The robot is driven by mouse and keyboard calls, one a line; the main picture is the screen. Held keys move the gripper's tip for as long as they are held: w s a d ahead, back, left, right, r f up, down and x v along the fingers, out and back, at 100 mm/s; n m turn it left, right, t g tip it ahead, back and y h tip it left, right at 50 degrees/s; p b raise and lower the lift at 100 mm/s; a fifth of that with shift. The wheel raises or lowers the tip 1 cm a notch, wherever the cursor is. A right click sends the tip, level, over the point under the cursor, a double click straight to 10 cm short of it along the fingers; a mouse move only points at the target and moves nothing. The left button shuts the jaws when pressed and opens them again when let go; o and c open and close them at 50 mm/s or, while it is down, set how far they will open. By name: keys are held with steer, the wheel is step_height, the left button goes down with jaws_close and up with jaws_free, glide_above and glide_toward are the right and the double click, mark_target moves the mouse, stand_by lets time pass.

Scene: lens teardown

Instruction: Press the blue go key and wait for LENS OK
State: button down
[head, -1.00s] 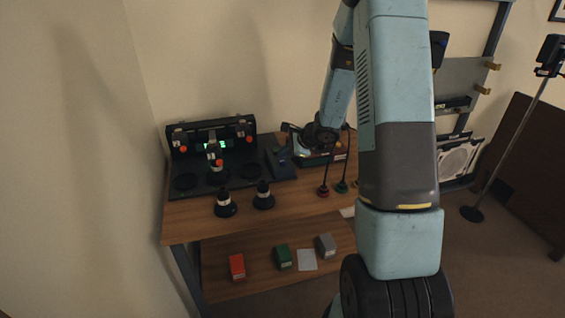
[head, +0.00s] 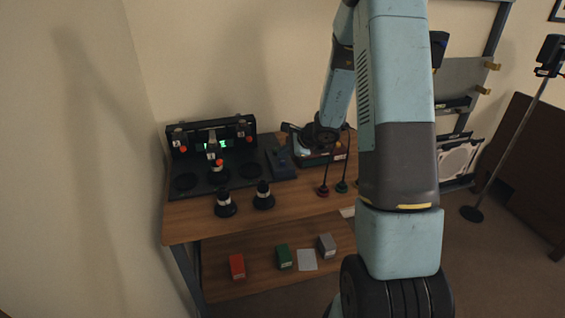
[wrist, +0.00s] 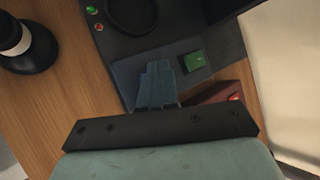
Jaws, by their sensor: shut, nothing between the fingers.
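My gripper (wrist: 156,70) is shut and empty, its fingertips over a dark blue-grey control pad (wrist: 126,76) in the wrist view. I cannot tell whether they touch it. The pad (head: 287,172) sits at the right end of the black lens station (head: 205,192) in the head view. A green key (wrist: 193,61) shows just right of my fingertips. No blue key stands out clearly; my fingers may cover it. The station's screen (head: 222,144) glows green behind the middle clamp, but its text is too small to read.
Two black-and-white lens parts (head: 225,207) (head: 263,198) stand at the bench front. A dark red box (wrist: 220,92) lies close beside the pad. Small red, green and grey boxes (head: 237,266) (head: 284,256) (head: 326,245) are on the lower shelf.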

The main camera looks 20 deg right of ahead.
mark_target(285, 162)
steer(key=shift+f, duration=0.75)
stand_by(0.8)
steer(key=shift+r, duration=0.85)
steer(key=shift+r, duration=2.5)
